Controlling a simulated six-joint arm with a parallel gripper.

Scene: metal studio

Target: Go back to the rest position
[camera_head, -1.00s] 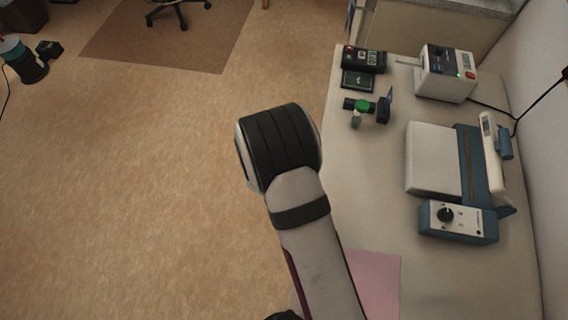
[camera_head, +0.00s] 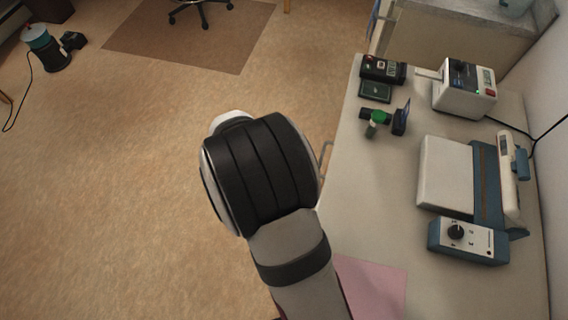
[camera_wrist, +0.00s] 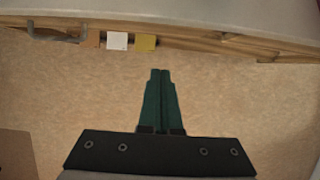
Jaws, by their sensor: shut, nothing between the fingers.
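My gripper (camera_wrist: 161,75) shows in the wrist view, its two dark green fingers closed together with nothing between them. It points at bare tan floor beside the edge of the table (camera_wrist: 240,14). In the head view my arm's large black-banded joint and grey link fill the lower middle, left of the table (camera_head: 365,215). The gripper itself does not show in the head view.
A blue and white device (camera_head: 467,240) and a white boxy device (camera_head: 464,90) stand on the table, with small dark items (camera_head: 383,70) at its far end. A pink sheet (camera_head: 372,285) lies near. Open floor (camera_head: 100,200) spreads left.

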